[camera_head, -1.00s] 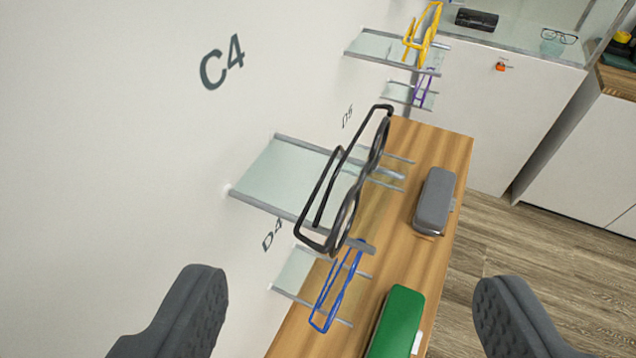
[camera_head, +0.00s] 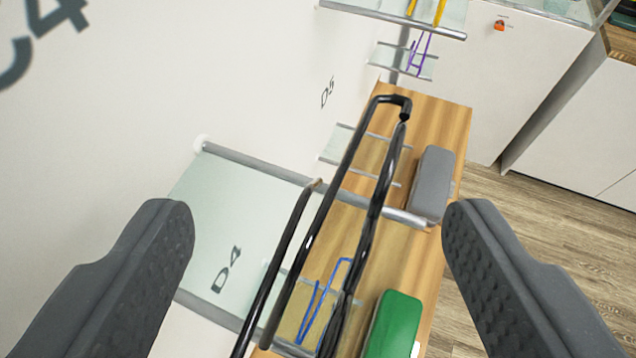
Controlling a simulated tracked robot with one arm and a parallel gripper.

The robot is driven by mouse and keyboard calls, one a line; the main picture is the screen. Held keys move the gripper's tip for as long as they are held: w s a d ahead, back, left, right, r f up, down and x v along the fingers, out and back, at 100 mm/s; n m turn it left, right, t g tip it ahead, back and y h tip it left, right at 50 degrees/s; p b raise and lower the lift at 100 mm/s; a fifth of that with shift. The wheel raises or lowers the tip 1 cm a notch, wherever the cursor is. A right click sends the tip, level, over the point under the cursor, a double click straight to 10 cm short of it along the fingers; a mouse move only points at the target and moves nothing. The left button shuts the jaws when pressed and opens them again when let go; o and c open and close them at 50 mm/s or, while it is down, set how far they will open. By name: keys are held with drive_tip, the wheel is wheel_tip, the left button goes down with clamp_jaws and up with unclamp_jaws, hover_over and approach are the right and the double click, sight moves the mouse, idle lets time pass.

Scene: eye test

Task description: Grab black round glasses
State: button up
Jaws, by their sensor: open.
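The black round glasses (camera_head: 373,222) rest on a glass wall shelf (camera_head: 218,225) in the middle of the view. Their front runs steeply up and down the picture, and their temples reach to the left of it. The lower end of the glasses runs out of the picture. My gripper (camera_head: 318,228) is open and empty. One finger is at the left and one at the right, with the glasses between them in the picture. I see no contact between fingers and glasses. How far the glasses lie beyond the fingertips is hard to tell.
Blue glasses (camera_head: 318,305) sit on a lower shelf. A grey case (camera_head: 433,182) and a green case (camera_head: 396,325) lie on a wooden surface (camera_head: 437,115) below. Purple glasses (camera_head: 418,52) and yellow glasses (camera_head: 440,12) are on shelves at the top. The white wall is close on the left.

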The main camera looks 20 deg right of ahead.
drive_tip(key=shift+w+d+f, duration=0.15)
drive_tip(key=shift+w+f, duration=0.05)
drive_tip(key=shift+w, duration=0.25)
drive_tip(key=c, duration=1.3)
drive_tip(key=shift+r+b, duration=0.2)
drive_tip(key=shift+b, duration=0.25)
